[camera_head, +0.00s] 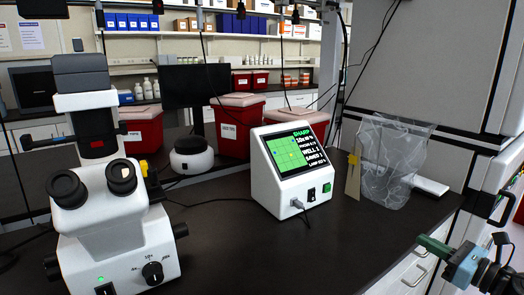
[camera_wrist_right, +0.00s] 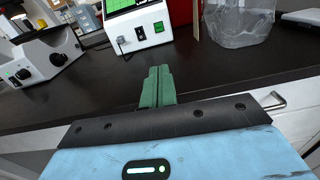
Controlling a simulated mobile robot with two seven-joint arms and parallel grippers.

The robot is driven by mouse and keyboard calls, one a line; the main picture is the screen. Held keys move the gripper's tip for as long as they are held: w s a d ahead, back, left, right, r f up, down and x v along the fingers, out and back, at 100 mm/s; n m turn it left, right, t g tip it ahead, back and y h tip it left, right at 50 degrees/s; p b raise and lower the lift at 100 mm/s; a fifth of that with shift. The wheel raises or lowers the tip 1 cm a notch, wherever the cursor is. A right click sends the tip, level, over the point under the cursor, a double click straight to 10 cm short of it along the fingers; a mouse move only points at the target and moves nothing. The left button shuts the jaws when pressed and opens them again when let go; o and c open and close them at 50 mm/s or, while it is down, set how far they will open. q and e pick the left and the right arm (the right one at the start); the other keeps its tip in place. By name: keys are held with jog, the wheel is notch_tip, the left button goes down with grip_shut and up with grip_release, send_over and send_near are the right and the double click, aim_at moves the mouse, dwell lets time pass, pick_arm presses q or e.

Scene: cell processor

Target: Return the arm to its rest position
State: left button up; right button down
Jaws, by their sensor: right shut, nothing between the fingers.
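My right gripper (camera_head: 434,246) is at the lower right of the head view, in front of the bench edge near the drawers. Its green fingers are shut together and empty; they also show in the right wrist view (camera_wrist_right: 158,88), pointing toward the bench. The bench's dark top (camera_head: 250,262) lies beyond the fingertips, with nothing touching them. The white device with a lit screen (camera_head: 290,165) stands on the bench, left of the gripper; its lower part shows in the wrist view (camera_wrist_right: 140,28). My left gripper does not show.
A microscope (camera_head: 110,215) stands at the left. A clear plastic bag (camera_head: 395,160) and a beige upright piece (camera_head: 353,180) stand at the bench's right. Red bins (camera_head: 236,127) and a monitor (camera_head: 195,85) are behind. Cables hang above. The front middle of the bench is clear.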

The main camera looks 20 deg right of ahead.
jog(key=s+a+f+m+g+h+p, duration=0.1)
jog(key=s+a+f+m+h+p, duration=0.1)
jog(key=s+a+f+m, duration=0.65)
jog(key=s+a+f+m+g+h+p, duration=0.25)
jog(key=s+f+m, duration=0.25)
jog(key=f+m, duration=0.75)
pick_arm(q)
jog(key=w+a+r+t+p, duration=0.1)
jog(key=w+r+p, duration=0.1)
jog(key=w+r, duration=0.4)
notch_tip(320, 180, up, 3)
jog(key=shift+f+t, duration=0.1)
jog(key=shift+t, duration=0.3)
pick_arm(e)
jog(key=s+a+f+m+g, duration=0.2)
jog(key=s+a+f+m, duration=0.1)
jog(key=s+a+m, duration=0.5)
jog(key=s+a+f+m+g+y, duration=0.1)
jog(key=s+a+f+m+g, duration=0.2)
jog(key=s+a+m, duration=0.4)
jog(key=s+a+f, duration=0.1)
jog(key=a, duration=0.5)
jog(key=shift+s+a+m, duration=0.25)
jog(key=shift+m, duration=0.15)
jog(key=shift+y, duration=0.25)
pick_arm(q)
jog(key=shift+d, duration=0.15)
pick_arm(e)
jog(key=shift+r, duration=0.1)
